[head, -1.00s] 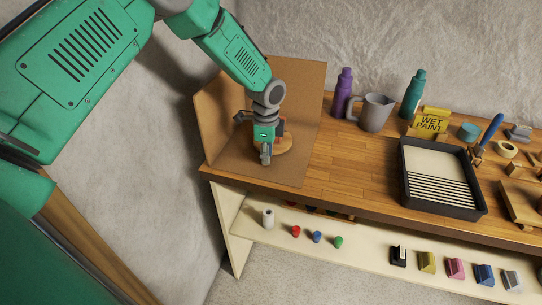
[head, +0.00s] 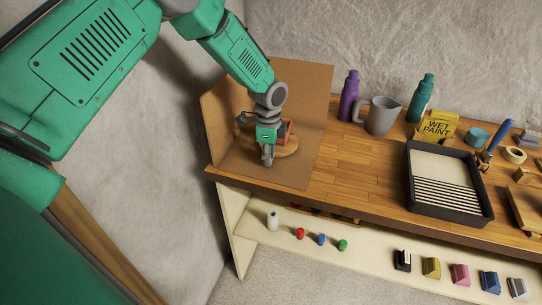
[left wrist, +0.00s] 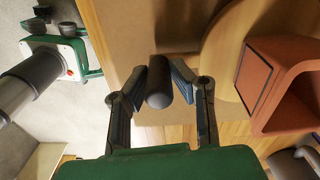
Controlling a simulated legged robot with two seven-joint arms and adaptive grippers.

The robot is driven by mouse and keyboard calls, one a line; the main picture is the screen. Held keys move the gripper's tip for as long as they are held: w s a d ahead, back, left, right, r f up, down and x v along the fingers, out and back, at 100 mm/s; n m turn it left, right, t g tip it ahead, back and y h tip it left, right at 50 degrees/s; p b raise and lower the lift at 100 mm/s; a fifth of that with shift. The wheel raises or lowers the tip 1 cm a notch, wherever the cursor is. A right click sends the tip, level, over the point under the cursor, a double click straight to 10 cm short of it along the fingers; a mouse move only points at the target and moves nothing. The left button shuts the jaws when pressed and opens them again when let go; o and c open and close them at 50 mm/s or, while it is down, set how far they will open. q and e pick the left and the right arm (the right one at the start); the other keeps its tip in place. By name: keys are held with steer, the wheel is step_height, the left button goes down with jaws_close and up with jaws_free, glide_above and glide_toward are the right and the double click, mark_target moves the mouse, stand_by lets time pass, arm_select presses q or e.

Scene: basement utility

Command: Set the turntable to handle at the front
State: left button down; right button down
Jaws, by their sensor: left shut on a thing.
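The turntable is a round wooden disc (head: 288,150) on the brown board at the bench's left end. It also shows in the left wrist view (left wrist: 218,52). An orange-red open box-like block (left wrist: 270,85) stands on it. A dark rounded peg (left wrist: 158,96), which looks like the handle, is beside the disc's rim. My left gripper (left wrist: 158,84) is shut on this handle, with one finger on each side. In the head view my left gripper (head: 268,160) is at the disc's front-left edge and hides the handle and part of the block. My right gripper is out of view.
Brown panels (head: 232,105) stand behind and left of the turntable. To the right are a purple bottle (head: 348,95), a grey jug (head: 381,116), a teal bottle (head: 420,98) and a black paint tray (head: 450,212). The wood between turntable and tray is clear.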

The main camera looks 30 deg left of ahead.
arm_select(q)
steer(key=c, duration=1.4)
jaws_free()
steer(key=shift+s+a+f, duration=0.2)
steer(key=shift+a, duration=0.1)
steer(key=shift+w+a, duration=0.1)
steer(key=shift+a, duration=0.1)
steer(key=shift+r, duration=0.1)
step_height(320, 180, up, 10)
steer(key=shift+w+d+r, duration=0.1)
steer(key=shift+d+r, duration=0.05)
steer(key=shift+a+r, duration=0.25)
steer(key=shift+r, duration=0.45)
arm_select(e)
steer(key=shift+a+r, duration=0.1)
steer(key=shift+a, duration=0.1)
arm_select(q)
steer(key=shift+d, duration=0.1)
